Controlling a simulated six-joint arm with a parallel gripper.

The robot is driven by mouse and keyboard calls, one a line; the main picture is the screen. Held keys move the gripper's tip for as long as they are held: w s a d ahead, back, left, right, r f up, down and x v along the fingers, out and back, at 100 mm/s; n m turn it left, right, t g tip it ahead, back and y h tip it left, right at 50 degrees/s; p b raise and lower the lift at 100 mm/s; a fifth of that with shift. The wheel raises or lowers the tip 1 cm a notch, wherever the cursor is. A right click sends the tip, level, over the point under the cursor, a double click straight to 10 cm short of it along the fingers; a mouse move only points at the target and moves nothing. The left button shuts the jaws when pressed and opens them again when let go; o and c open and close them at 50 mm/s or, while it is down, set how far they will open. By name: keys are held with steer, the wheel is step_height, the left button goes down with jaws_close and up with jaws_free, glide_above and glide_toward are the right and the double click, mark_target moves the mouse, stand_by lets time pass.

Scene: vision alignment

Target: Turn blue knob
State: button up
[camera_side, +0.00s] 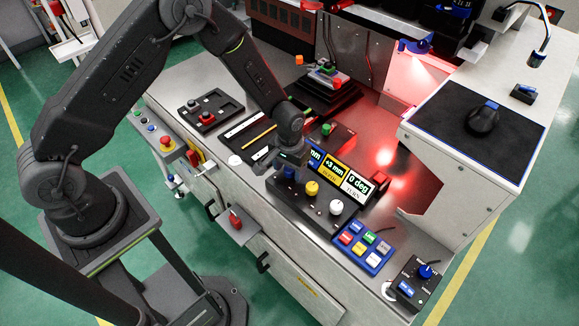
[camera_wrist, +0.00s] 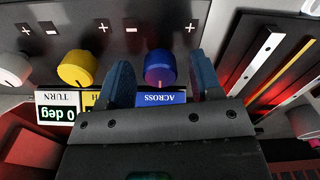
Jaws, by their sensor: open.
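The blue knob (camera_wrist: 160,69) stands on a dark control box, above a blue label reading ACROSS, upside down in the wrist view. My gripper (camera_wrist: 162,82) is open, with one blue-grey finger on each side of the knob and gaps showing between fingers and knob. In the side view the blue knob (camera_side: 289,173) is just below my gripper (camera_side: 291,160), partly hidden by it. A yellow knob (camera_side: 312,188) and a white knob (camera_side: 336,207) follow to the right on the same box. The display for the blue knob is partly covered by my gripper.
The display panel (camera_side: 335,172) behind the knobs reads +3 mm and 0 deg in its visible fields. A blue button pad (camera_side: 366,247) lies to the right. A dark tray with a yellow rod (camera_side: 259,137) is close on the left. The yellow knob (camera_wrist: 75,68) is near one finger.

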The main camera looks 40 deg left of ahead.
step_height(320, 180, up, 14)
stand_by(0.5)
steer(key=s+a+r+t, duration=0.1)
steer(key=s+r, duration=0.3)
steer(key=r, duration=0.3)
steer(key=s+a+r+t, duration=0.1)
steer(key=s+a+r, duration=0.15)
steer(key=r, duration=0.45)
steer(key=s+a+r+m+t, duration=0.1)
steer(key=s+r, duration=0.2)
steer(key=s, duration=0.5)
steer(key=s+r+m+t, duration=0.1)
steer(key=s+r+t, duration=0.1)
steer(key=s, duration=0.5)
steer(key=shift+s+a+r+t, duration=0.3)
steer(key=shift+s+a+r, duration=0.05)
steer(key=shift+r, duration=0.55)
